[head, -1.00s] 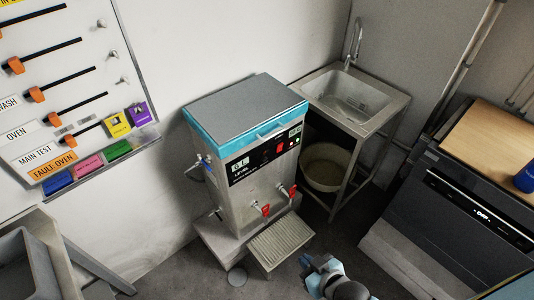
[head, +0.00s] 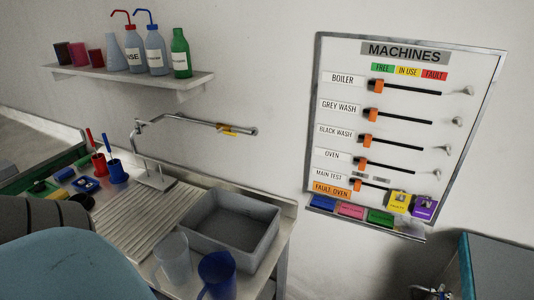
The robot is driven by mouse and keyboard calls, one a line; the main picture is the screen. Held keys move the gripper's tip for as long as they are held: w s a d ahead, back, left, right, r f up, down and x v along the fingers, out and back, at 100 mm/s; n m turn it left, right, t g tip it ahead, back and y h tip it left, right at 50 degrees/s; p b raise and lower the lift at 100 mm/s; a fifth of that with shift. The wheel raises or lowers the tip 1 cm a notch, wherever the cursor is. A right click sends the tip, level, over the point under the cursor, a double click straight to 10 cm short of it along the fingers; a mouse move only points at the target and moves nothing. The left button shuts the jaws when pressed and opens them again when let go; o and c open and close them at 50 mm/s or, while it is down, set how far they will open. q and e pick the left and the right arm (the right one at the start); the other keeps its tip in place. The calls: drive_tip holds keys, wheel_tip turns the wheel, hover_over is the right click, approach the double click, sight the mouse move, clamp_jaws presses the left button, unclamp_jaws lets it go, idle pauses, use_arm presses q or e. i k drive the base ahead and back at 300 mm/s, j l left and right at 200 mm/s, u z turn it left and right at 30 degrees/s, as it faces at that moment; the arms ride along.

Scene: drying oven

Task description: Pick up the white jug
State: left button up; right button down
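The white jug (head: 172,260) looks pale and translucent. It stands upright on the metal counter at the bottom of the head view, in front of the grey basin. A blue jug (head: 217,276) stands just to its right, with its handle on the left side. A large part of what looks like my own arm covers the lower left corner and hides part of the counter.
A grey rectangular basin (head: 224,226) sits behind the jugs. A ribbed drainboard (head: 150,215) and tap (head: 150,170) are to the left. A shelf (head: 185,84) with bottles hangs above.

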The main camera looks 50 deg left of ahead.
sight(171, 251)
drive_tip(key=u, duration=2.3)
drive_tip(key=z, duration=2.85)
drive_tip(key=u, duration=2.85)
